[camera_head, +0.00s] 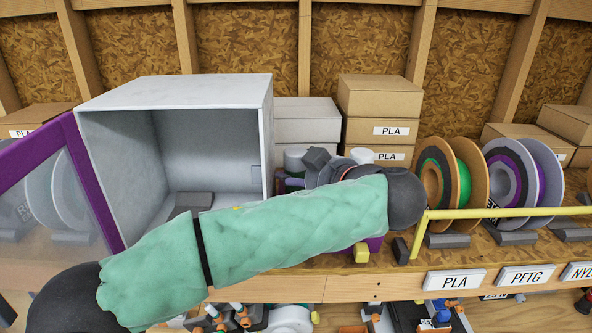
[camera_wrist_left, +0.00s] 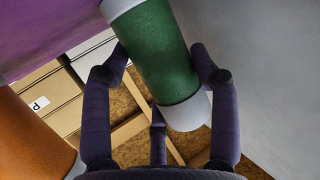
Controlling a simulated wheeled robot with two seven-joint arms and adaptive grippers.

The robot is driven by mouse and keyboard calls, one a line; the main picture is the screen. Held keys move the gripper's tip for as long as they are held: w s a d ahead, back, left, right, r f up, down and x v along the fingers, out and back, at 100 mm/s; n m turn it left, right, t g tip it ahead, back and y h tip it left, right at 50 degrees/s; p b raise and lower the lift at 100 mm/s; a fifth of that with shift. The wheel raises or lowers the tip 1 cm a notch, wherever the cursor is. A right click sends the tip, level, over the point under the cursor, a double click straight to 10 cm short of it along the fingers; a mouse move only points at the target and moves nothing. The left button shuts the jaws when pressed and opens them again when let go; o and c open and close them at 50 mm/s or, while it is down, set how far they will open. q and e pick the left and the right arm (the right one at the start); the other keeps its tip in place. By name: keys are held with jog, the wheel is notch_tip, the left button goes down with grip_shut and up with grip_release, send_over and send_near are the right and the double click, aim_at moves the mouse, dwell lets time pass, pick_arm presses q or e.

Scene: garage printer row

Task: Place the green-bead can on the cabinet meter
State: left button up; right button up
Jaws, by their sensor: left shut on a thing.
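The green-bead can (camera_wrist_left: 162,55), a green cylinder with white ends, is between the purple fingers of my left gripper (camera_wrist_left: 160,62) in the left wrist view. The gripper is shut on it. In the head view my left arm crosses the front of the open cabinet (camera_head: 268,130), and its wrist end lies just right of the cabinet, outside it. The can is not clearly made out there. A dark grey block, which looks like the cabinet meter (camera_head: 192,201), sits on the cabinet floor, partly hidden by my sleeve. My right gripper is not in view.
The purple-framed clear door (camera_head: 95,180) stands open at the left. An orange cylinder (camera_wrist_left: 30,135) is near the gripper in the wrist view. Filament spools (camera_head: 458,180) stand at the right behind a yellow rail (camera_head: 510,212). PLA boxes (camera_head: 380,95) are stacked behind.

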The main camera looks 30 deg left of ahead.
pick_arm(q)
jog(key=shift+s+d+r, duration=0.1)
jog(key=shift+s+d, duration=0.05)
jog(key=shift+d, duration=0.3)
jog(key=shift+s+d+r, duration=0.1)
jog(key=shift+d, duration=0.35)
jog(key=shift+d+f, duration=0.1)
jog(key=shift+d, duration=0.2)
jog(key=shift+a+f+b, duration=0.1)
jog(key=shift+f+b, duration=0.05)
jog(key=shift+b, duration=0.15)
jog(key=o, duration=1.2)
jog(key=shift+w+a, duration=0.15)
jog(key=shift+a, duration=0.2)
jog(key=shift+o, duration=1.1)
jog(key=shift+a, duration=0.2)
jog(key=shift+d, duration=0.35)
jog(key=shift+a+p, duration=0.1)
jog(key=shift+p, duration=0.2)
jog(key=shift+d+r, duration=0.2)
jog(key=shift+d, duration=0.05)
jog(key=b+v, duration=0.2)
jog(key=v, duration=0.9)
jog(key=shift+s+d+b, duration=0.25)
jog(key=shift+b, duration=0.05)
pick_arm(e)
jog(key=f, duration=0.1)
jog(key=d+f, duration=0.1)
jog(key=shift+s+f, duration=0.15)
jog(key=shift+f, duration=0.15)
